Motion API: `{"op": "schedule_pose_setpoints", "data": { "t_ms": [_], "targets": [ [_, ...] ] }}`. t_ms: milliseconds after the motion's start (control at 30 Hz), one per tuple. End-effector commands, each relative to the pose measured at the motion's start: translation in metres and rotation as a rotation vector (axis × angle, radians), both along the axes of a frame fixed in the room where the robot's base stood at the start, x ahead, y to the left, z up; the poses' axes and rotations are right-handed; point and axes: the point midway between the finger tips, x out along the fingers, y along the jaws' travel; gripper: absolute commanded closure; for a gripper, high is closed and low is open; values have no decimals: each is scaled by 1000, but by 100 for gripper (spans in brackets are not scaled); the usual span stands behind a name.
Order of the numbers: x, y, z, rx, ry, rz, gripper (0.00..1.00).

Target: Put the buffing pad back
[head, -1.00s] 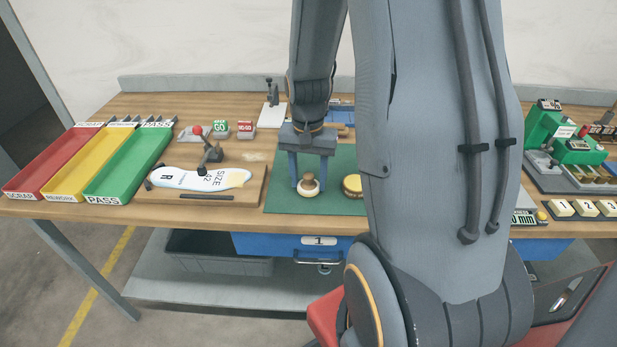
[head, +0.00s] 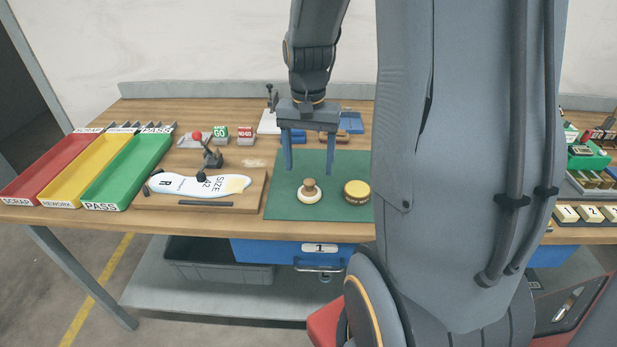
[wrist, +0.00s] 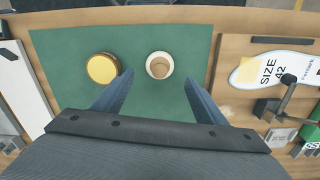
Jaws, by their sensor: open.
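The buffing pad (head: 310,192), a white round pad with a tan wooden knob, stands upright on the green mat (head: 285,207). My gripper (head: 308,170) is open and empty above the mat, behind the pad and apart from it. In the wrist view the pad (wrist: 159,66) lies beyond the fingertips of my gripper (wrist: 158,88), close to the middle between them. A round tin with a yellow top (head: 357,190) stands on the mat to the pad's right; it also shows in the wrist view (wrist: 102,68).
A wooden board with an insole (head: 201,186) and a clamp (head: 211,158) lies left of the mat. Red, yellow and green trays (head: 130,171) are at the far left. GO and NO-GO blocks (head: 245,136) stand behind. My arm hides the bench's right middle.

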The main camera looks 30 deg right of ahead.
Motion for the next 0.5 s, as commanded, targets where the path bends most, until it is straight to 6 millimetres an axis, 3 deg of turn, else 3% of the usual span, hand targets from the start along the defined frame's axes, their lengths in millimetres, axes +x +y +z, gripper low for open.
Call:
{"op": "schedule_pose_setpoints", "data": {
  "t_ms": [100, 300, 400, 500],
  "targets": [
    [1, 0, 21, -1, -4, 0, 34],
    [1, 0, 42, -1, -2, 0, 34],
    [-1, 5, 45, -1, -2, 22, 34],
    [-10, 27, 36, -1, -10, 125, 34]
  ]
}}
